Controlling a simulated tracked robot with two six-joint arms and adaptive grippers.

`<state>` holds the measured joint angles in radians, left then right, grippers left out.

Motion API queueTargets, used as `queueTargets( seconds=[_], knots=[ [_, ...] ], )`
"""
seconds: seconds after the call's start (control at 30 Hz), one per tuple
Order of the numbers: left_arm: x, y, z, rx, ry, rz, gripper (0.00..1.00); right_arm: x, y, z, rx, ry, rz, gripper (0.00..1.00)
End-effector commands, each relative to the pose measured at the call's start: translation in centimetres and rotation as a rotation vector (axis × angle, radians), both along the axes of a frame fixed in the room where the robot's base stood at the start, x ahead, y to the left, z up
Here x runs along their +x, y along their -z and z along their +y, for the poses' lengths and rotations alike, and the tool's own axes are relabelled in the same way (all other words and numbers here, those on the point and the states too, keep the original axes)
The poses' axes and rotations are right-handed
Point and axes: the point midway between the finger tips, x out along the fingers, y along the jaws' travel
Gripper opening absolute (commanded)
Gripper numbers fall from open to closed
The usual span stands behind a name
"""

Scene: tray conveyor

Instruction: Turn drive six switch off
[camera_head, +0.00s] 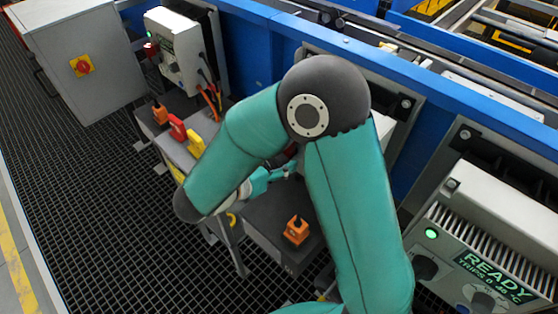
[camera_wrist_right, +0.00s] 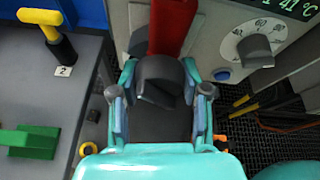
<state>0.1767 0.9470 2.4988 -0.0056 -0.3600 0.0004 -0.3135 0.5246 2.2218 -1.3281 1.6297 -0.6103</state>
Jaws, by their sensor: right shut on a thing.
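My right gripper (camera_head: 284,172) is small and partly hidden under my arm in the head view, next to the middle drive unit. In the right wrist view my right gripper (camera_wrist_right: 157,82) has both fingers on a dark knob (camera_wrist_right: 160,76). A red bar (camera_wrist_right: 173,25) stands directly beyond the knob; I cannot tell if they are one piece. Behind is a grey drive panel (camera_wrist_right: 213,20) with a dial (camera_wrist_right: 255,50), a blue button and a green readout. No number six is readable, and the switch's setting cannot be told. My left gripper is not in view.
A drive unit (camera_head: 480,235) reading READY stands at right, another (camera_head: 178,45) at back left. Orange (camera_head: 296,229), red (camera_head: 178,127) and yellow (camera_head: 195,143) pieces sit on dark stands. A yellow handle (camera_wrist_right: 40,17) rises near a label 2. Grating floor (camera_head: 90,220) is open at left.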

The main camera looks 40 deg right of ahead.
Motion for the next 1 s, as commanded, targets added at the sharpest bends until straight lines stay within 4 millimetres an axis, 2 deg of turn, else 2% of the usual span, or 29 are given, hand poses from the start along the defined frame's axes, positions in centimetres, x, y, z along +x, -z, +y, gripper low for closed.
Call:
queueTargets(
  seconds=[0.03, 0.13, 0.47, 0.5, 0.6, 0.63, 1.0],
  knots=[
    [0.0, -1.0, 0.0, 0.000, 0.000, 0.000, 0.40, 0.1, -0.5, 0.0, -0.002, -0.002, 0.024, 0.11],
    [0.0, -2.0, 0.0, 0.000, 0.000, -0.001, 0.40, 0.1, -0.5, 0.0, -0.006, -0.004, 0.073, 0.11],
    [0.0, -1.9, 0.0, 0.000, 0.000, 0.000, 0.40, 0.1, -0.1, 0.0, -0.007, -0.004, 0.092, 0.11],
    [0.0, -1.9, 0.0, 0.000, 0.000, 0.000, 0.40, 0.1, -0.1, 0.0, -0.007, -0.004, 0.092, 0.52],
    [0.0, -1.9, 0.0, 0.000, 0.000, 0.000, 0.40, 0.1, -0.1, 0.0, -0.007, -0.004, 0.092, 0.69],
    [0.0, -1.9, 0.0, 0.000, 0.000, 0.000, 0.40, 0.1, -0.1, 0.0, -0.007, -0.003, 0.093, 0.71],
    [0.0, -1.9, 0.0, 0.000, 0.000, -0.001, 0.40, 0.1, -0.2, 0.3, -0.007, -0.002, 0.094, 0.71]
  ],
)
